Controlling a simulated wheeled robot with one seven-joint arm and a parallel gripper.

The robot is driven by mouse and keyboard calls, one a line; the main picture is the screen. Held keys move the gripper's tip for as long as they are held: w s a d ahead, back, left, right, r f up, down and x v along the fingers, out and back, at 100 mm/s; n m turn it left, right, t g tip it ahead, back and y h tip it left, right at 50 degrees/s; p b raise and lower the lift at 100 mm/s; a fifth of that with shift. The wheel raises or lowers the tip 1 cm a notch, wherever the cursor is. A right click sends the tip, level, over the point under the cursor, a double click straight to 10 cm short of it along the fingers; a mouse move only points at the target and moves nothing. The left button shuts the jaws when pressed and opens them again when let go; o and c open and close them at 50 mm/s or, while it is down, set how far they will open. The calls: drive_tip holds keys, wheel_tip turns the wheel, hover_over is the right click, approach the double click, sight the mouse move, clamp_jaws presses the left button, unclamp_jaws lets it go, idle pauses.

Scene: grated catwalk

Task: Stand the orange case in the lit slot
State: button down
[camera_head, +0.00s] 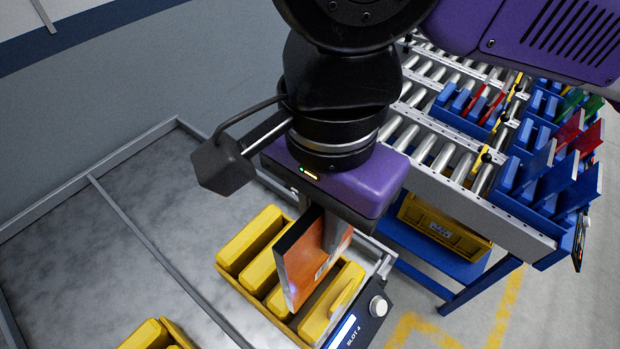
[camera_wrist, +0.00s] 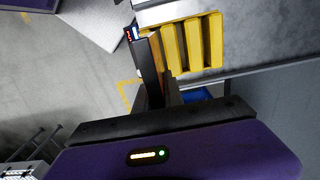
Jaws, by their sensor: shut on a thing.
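The orange case (camera_head: 298,262) is upright under my gripper (camera_head: 335,232), which is shut on its upper part. It also shows nearly edge-on in the wrist view (camera_wrist: 148,68). The case is over the yellow slotted rack (camera_head: 258,300), in line with the gap between two yellow dividers. Its lower edge reaches down among the dividers in the head view; I cannot tell whether it touches the slot floor. A lit panel reading "SLOT 4" (camera_head: 346,330) is on the rack's front right. The rack also shows in the wrist view (camera_wrist: 192,44).
A second yellow rack (camera_head: 155,335) is at the lower left on the grey metal surface (camera_head: 150,215). A roller conveyor (camera_head: 440,150) with blue bins of coloured cases is at the right. A yellow crate (camera_head: 440,228) is beneath it. Bare surface lies to the left.

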wheel_tip(320, 180, down, 5)
drive_tip(key=b, duration=0.5)
drive_tip(key=shift+w+r, duration=0.1)
drive_tip(key=shift+w, duration=0.05)
drive_tip(key=shift+a+r+p, duration=0.1)
drive_tip(key=shift+p, duration=0.65)
idle(1.0)
idle(0.6)
drive_tip(key=shift+f+b, duration=2.2)
drive_tip(key=shift+f, duration=2.1)
